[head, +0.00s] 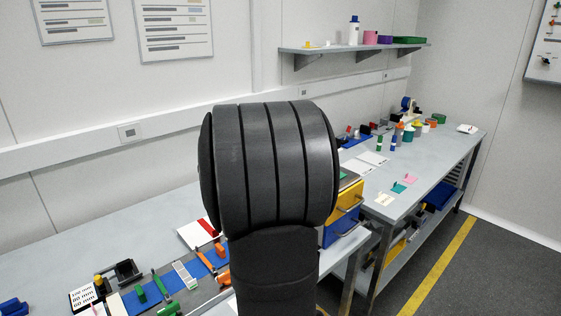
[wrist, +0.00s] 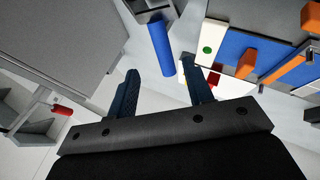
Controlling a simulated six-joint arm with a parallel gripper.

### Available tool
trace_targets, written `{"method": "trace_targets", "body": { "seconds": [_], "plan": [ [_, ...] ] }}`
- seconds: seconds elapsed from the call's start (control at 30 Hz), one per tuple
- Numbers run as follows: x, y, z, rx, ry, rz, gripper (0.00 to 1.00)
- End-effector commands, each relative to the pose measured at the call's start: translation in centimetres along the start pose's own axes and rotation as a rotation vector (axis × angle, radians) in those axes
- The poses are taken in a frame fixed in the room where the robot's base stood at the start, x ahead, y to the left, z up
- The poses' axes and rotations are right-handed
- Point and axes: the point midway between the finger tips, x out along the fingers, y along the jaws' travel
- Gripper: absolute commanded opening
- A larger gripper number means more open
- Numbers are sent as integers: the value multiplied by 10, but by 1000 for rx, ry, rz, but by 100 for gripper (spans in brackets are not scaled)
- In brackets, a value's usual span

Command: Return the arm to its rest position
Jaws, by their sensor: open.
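My gripper (wrist: 160,92) shows in the wrist view, with its two dark blue fingers spread apart and nothing held between them. In the head view my own dark arm fills the middle of the picture, and the gripper is hidden there. A blue cylinder (wrist: 161,48) lies beyond the fingertips, near the gap between them. Whether the fingers touch anything cannot be told, but no contact shows.
A grey bench (head: 70,245) runs along the wall, with a blue mat (head: 130,299) holding several small parts at its front. A second bench (head: 435,165) stands at the right with several small items. A shelf (head: 350,48) hangs on the wall above.

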Motion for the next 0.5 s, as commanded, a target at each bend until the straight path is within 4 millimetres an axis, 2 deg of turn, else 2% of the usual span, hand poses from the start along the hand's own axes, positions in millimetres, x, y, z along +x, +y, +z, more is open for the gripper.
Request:
{"method": "trace_targets", "body": {
  "seconds": [0.5],
  "plan": [
    [76, -1, 0, -1, -2, -2, 47]
  ]
}}
